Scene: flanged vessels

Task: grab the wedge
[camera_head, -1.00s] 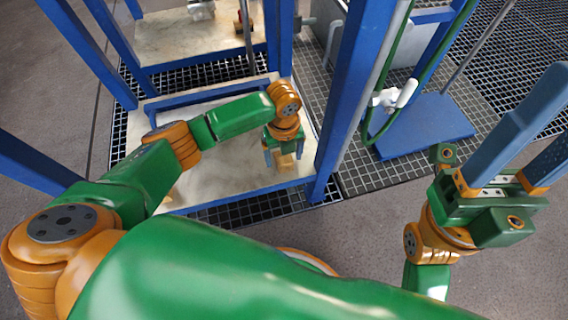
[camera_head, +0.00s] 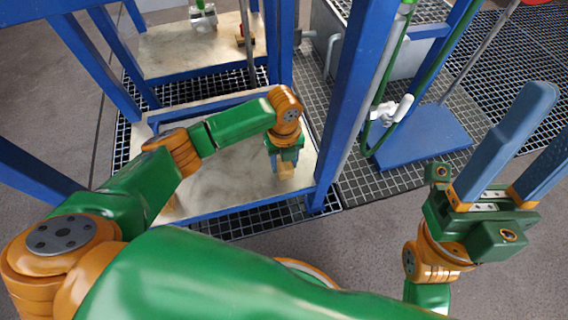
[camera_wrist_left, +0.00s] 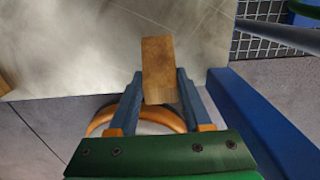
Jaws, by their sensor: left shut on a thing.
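The wedge (camera_head: 286,171) is a small tan wooden block at the shelf's front right part. It shows more clearly in the left wrist view (camera_wrist_left: 159,68), where it sticks out beyond the fingertips. My left gripper (camera_head: 284,163) is shut on it, with one blue finger on each side; in the left wrist view the gripper (camera_wrist_left: 160,88) holds its near end. I cannot tell whether the wedge is clear of the shelf surface. My right gripper (camera_head: 550,120) is open and empty at the right, its blue fingers pointing up and apart.
The pale shelf (camera_head: 225,180) sits in a blue frame; a thick blue post (camera_head: 355,95) stands right of my left gripper. Another shelf (camera_head: 165,50) is behind. A green hose (camera_head: 425,65) and white valve (camera_head: 392,109) hang right of the post. The shelf's middle is clear.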

